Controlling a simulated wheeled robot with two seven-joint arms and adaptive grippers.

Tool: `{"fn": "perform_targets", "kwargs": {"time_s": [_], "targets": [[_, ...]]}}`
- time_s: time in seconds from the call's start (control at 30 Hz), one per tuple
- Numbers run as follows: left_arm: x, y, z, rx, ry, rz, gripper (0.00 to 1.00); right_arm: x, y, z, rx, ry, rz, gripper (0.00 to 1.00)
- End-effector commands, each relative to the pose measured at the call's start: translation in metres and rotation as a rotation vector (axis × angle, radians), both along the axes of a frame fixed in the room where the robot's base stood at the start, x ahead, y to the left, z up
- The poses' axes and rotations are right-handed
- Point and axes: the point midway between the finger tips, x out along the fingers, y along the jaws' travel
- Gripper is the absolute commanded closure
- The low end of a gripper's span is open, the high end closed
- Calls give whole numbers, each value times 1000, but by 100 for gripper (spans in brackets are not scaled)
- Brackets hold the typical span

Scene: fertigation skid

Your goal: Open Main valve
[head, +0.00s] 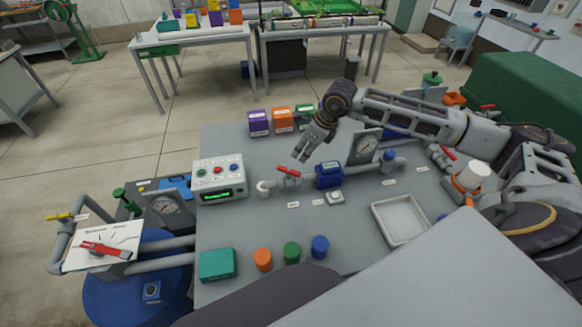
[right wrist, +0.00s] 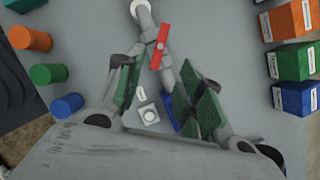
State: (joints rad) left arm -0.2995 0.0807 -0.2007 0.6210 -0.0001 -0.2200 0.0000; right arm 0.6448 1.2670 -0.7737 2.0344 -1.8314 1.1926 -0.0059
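A red valve handle (head: 288,171) sits on a grey pipe at the middle of the bench, just left of a blue meter (head: 328,174). My right gripper (head: 301,155) is above and just behind this handle, pointing down. In the right wrist view the fingers are spread apart, with the red handle (right wrist: 160,46) showing in the gap near their tips. I cannot tell whether they touch it. My left gripper is not in view.
A control box (head: 216,176) stands left of the valve, and a gauge (head: 367,148) right of it. A white tray (head: 400,220) lies at the right. Coloured cartons (head: 281,119) line the back; several coloured caps (head: 291,252) stand in front. Another red-handled valve (head: 98,248) is at the left.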

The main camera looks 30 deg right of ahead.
Motion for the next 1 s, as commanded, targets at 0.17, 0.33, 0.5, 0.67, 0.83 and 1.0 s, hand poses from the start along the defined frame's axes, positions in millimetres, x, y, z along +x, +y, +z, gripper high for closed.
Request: {"fn": "perform_targets", "kwargs": {"time_s": [0.17,0.33,0.5,0.67,0.83,1.0], "targets": [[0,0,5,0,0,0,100,6,6,-19,2,3,0,62],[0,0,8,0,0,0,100,12,11,-38,1,2,0,62],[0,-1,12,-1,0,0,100,18,16,-58,1,2,1,62],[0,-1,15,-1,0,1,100,25,20,-75,2,2,-1,62],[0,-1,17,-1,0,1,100,30,24,-92,2,1,0,62],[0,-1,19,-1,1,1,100,34,27,-103,1,1,0,62]]}}
